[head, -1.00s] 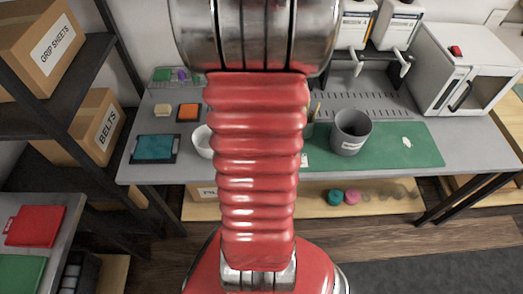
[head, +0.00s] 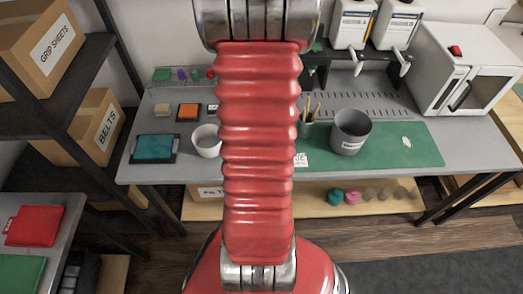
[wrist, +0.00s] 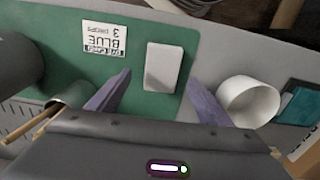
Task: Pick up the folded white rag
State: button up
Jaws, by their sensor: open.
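The folded white rag (wrist: 164,67) lies flat on the green mat (wrist: 60,25) in the wrist view, between a printed card and a white bowl. My gripper (wrist: 160,79) is open, with one purple-grey finger to each side of the rag in the picture. The fingers do not appear to touch it; their height above the mat is hard to tell. In the head view my red arm hides the rag and my gripper.
In the head view a grey bucket (head: 351,133) stands on the mat, and a teal pad (head: 153,148) lies at left.

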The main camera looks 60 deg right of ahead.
jog(key=f, duration=0.3)
jog(key=shift+a+f, duration=0.1)
jog(key=shift+a, duration=0.1)
jog(key=shift+f, duration=0.8)
jog(key=shift+w, duration=0.1)
jog(key=shift+c, duration=0.5)
jog(key=c, duration=1)
